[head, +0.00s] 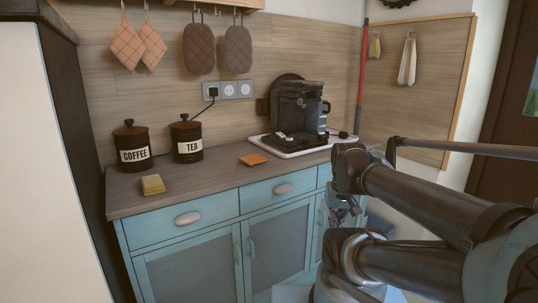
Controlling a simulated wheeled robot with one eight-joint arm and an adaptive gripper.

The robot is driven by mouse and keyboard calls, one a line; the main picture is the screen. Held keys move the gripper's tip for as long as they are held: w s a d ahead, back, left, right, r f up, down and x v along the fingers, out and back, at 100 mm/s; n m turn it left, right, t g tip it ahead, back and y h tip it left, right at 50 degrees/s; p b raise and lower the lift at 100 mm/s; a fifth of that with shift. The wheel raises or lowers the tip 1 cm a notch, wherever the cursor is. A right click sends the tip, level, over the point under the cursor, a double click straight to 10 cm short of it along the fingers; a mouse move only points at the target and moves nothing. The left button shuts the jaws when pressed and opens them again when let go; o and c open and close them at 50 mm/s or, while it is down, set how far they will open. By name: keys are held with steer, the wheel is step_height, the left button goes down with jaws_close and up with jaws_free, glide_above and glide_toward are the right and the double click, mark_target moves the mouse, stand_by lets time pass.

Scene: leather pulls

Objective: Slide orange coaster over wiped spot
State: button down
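The orange coaster (254,160) lies flat on the grey wooden countertop (210,180), right of the middle, between the tea canister and the coffee machine's tray. No wiped spot can be made out on the counter. A yellow sponge-like block (153,184) lies near the counter's front left edge. My gripper (338,213) hangs in front of the cabinet's right part, below counter height and apart from the coaster. It is small and dark, partly hidden by my arm, and its finger opening cannot be made out.
Coffee (133,147) and tea (187,138) canisters stand at the back left. A coffee machine (297,108) sits on a white tray (290,151) at the right. The countertop between the sponge and the coaster is clear. Blue drawers (281,190) with pulls face forward.

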steer(key=w+a+r+m+g, duration=0.1)
steer(key=w+a+r+m, duration=0.3)
steer(key=w+a+r, duration=0.5)
steer(key=w+a+r+m+g, duration=0.1)
steer(key=w+a+r+m, duration=0.3)
steer(key=w+r, duration=0.85)
steer(key=w+a+m, duration=0.3)
steer(key=w+a, duration=0.6)
steer(key=w, duration=0.1)
step_height(320, 180, down, 9)
steer(key=shift+d+f, duration=0.1)
